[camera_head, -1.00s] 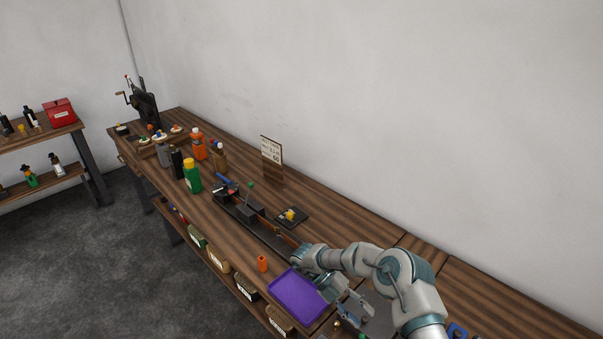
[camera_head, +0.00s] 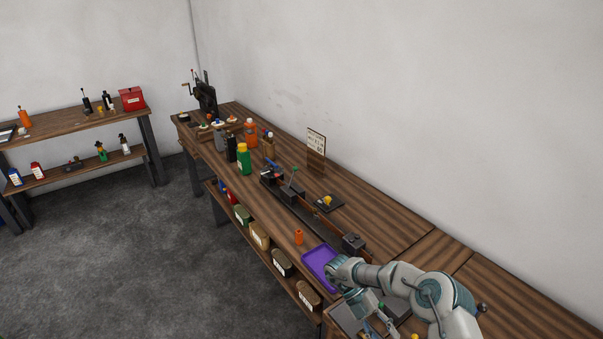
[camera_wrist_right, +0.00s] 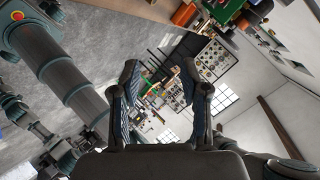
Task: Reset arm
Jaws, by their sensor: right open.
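My right arm comes in from the lower right in the head view. Its gripper (camera_head: 368,318) points down near the bench's front edge, just right of the purple tray (camera_head: 312,256), and my wrist covers the tray's right end. In the right wrist view the two fingers of this gripper (camera_wrist_right: 160,88) are spread apart with nothing between them. My left gripper does not show in the head view.
The long wooden bench (camera_head: 395,222) runs along the wall. It carries a black rail (camera_head: 308,216), an orange cylinder (camera_head: 299,237), a green bottle (camera_head: 244,160) and a sign (camera_head: 316,143). Bins line its lower shelf. A second shelf (camera_head: 70,127) stands left, across open floor.

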